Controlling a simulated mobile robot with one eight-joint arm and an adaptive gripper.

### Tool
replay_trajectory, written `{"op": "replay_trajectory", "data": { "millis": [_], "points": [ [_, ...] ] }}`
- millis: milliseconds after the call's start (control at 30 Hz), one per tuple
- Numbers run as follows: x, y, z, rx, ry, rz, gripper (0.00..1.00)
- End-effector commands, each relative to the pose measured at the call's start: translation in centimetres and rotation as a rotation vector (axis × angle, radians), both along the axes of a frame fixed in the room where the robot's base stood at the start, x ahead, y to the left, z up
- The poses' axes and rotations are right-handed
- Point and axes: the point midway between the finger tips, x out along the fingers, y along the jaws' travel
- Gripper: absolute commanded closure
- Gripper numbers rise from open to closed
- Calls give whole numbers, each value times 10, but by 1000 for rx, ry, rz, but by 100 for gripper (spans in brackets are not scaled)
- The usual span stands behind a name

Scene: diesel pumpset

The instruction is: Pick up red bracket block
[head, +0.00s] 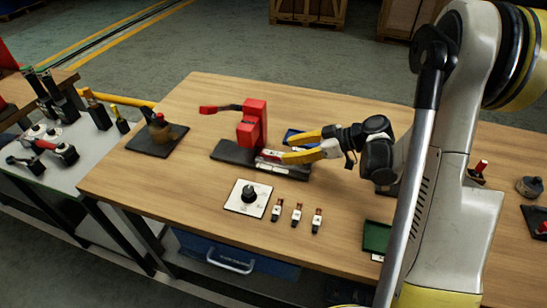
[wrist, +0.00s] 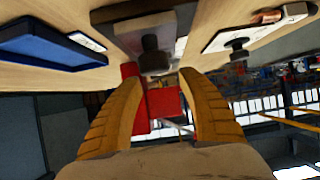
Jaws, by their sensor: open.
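The red bracket block (head: 252,122) stands upright on a dark base plate (head: 232,154) near the middle of the table, with a dark arm and red handle reaching left from it. My gripper (head: 286,148), with yellow fingers, is open and empty to the right of the block, pointing left towards it, low over the plate's right part. In the wrist view, red surfaces (wrist: 166,102) show beyond and between the spread fingers (wrist: 158,76). A grey clamp-like part (wrist: 152,45) hides some of that area. I cannot tell the exact gap to the block.
A blue tray (head: 302,137) lies just behind my fingers; it also shows in the wrist view (wrist: 45,48). A white plate with a black knob (head: 247,197) and several small red-and-white parts (head: 297,213) lie in front. A green tray (head: 377,237) is at front right.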

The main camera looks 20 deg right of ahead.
Motion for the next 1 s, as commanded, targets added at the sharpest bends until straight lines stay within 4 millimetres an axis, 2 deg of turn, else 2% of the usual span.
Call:
{"op": "replay_trajectory", "data": {
  "millis": [167,433,667,767,833,1000],
  "points": [
    [5,9,-7,0,0,0,53],
    [24,39,-27,-1,1,1,53],
    [26,41,-26,0,2,-2,53],
    [26,41,-25,0,2,-2,79],
    [26,41,-25,0,2,-2,100],
    [26,41,-26,0,2,-2,100]
  ]
}}
